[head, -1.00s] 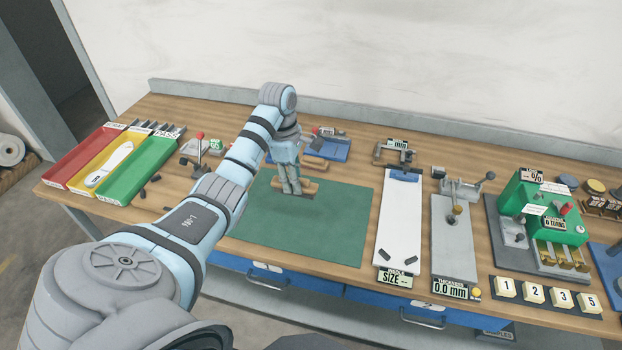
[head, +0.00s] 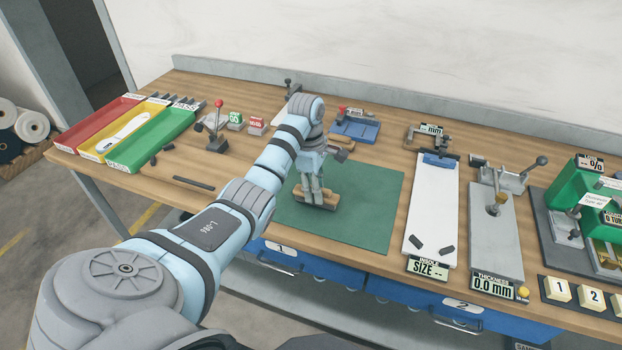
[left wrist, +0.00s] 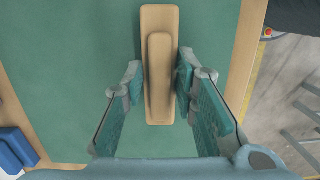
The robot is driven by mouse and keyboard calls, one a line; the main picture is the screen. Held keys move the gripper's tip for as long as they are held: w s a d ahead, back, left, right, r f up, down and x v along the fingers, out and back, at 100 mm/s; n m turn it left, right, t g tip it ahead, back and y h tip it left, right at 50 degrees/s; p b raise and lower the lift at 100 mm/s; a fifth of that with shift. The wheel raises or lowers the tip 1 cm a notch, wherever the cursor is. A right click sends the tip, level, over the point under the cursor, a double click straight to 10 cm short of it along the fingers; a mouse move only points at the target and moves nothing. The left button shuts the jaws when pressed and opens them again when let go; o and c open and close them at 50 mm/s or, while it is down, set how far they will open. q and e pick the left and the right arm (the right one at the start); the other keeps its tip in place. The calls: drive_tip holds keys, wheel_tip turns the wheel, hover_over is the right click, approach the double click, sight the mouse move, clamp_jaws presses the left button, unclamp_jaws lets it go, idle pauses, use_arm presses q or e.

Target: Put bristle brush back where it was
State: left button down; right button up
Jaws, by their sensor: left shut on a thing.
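The bristle brush (head: 316,199) is a pale wooden block with a raised narrower grip. It is at the left part of the green mat (head: 362,215), bristles hidden from me. My left gripper (head: 313,186) is shut on it from above. In the left wrist view the brush (left wrist: 160,18) runs lengthwise between the two fingers of the gripper (left wrist: 160,78), over green mat. I cannot tell whether the brush touches the mat or hangs just above it. My right gripper is not in view.
A blue tray (head: 356,131) stands behind the mat. To the right are a white insole size board (head: 432,205) and a grey thickness gauge (head: 482,235). Red, yellow and green bins (head: 150,143) and a red-knobbed lever (head: 217,128) stand at left. The mat's right part is clear.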

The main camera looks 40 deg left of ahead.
use_arm(q)
drive_tip(key=shift+f, duration=0.45)
drive_tip(key=c, duration=1.3)
unclamp_jaws()
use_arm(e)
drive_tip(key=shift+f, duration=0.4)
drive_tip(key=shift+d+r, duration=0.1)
